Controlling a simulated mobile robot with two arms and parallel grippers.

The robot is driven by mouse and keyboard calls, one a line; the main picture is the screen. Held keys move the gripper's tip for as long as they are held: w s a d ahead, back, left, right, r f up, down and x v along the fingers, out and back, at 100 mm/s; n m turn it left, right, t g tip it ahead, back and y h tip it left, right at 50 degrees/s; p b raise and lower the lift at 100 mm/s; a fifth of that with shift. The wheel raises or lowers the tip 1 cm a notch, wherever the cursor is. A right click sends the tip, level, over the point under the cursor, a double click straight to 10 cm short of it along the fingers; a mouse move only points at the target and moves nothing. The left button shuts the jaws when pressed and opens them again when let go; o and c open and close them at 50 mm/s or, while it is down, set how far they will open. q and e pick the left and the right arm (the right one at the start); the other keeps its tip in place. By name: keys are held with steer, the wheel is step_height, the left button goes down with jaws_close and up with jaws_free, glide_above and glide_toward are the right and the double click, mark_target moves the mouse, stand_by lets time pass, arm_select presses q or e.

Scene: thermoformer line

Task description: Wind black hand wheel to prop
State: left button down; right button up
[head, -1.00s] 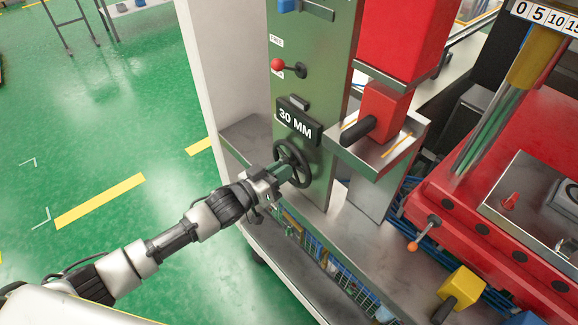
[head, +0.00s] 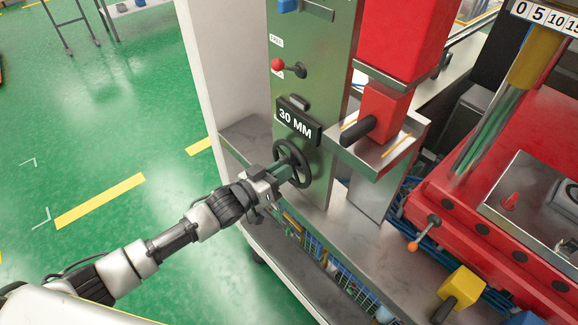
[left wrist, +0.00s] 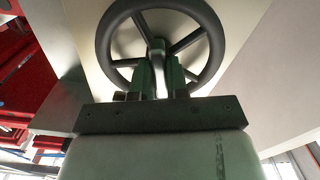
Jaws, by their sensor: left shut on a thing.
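The black hand wheel (head: 304,160) is on the lower front of the green column, below a black "30 MM" plate (head: 298,123). In the left wrist view the wheel (left wrist: 103,42) shows its rim and spokes. My left gripper (head: 284,173) is at the wheel; in the left wrist view its green fingers (left wrist: 160,72) are shut on a part near the wheel's centre, which the fingers partly hide. The red block (head: 385,110) with a black handle sits on a steel ledge right of the column, under a larger red body (head: 405,35). Which part is the prop I cannot tell. My right gripper is out of view.
A red-knobbed lever (head: 279,65) is on the column above the plate. A red machine (head: 480,190) with an orange-knobbed lever (head: 413,246) and a yellow block (head: 462,285) stand at right. Green floor (head: 100,130) at left is open.

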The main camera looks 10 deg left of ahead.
arm_select(q)
steer(key=shift+m, duration=2.9)
steer(key=m, duration=0.2)
steer(key=shift+m, duration=0.4)
steer(key=m+b, duration=0.1)
steer(key=m, duration=0.3)
steer(key=shift+f+m, duration=0.1)
steer(key=shift+m, duration=0.2)
steer(key=c, duration=1)
jaws_free()
steer(key=shift+c, duration=0.2)
